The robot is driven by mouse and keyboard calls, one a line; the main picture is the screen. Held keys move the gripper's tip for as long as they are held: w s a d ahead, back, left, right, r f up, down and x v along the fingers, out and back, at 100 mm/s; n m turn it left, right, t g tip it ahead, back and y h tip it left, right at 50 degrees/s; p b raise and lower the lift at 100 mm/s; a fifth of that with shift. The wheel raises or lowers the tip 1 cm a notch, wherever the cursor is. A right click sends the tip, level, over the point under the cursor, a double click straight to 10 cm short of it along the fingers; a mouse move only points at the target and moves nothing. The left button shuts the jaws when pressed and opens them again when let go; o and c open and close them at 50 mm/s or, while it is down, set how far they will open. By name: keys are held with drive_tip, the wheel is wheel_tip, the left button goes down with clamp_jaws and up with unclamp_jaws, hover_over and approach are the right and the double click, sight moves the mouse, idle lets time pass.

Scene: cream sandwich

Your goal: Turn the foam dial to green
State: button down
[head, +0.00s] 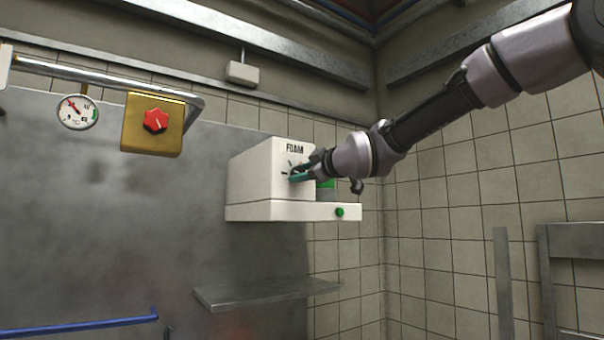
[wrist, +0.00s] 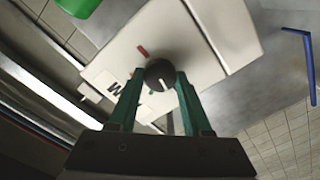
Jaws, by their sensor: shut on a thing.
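The foam dial is a dark round knob (wrist: 160,70) with a white pointer line, on the front of a white box (head: 262,182) lettered FOAM. In the wrist view the pointer lies on the knob's lower side, toward my palm. A red mark (wrist: 143,51) shows on the panel at the knob's upper left. My gripper (wrist: 159,77) is shut on the dial, with one teal finger on each side. In the head view my gripper (head: 294,175) covers the knob and much of the dial's markings. I cannot tell which mark the pointer meets.
A green button (head: 340,212) sits on the box's lower ledge. A gold box with a red knob (head: 155,121) and a gauge (head: 77,112) hang at the left. A metal shelf (head: 265,291) is below, and a blue rail (head: 80,326) at lower left.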

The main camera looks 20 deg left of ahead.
drive_tip(key=shift+m, duration=4.8)
drive_tip(key=shift+f, duration=0.1)
drive_tip(key=shift+c, duration=1.7)
unclamp_jaws()
drive_tip(key=shift+d, duration=0.1)
drive_tip(key=v, duration=1)
drive_tip(key=shift+s+d, duration=0.2)
drive_tip(key=shift+d, duration=0.1)
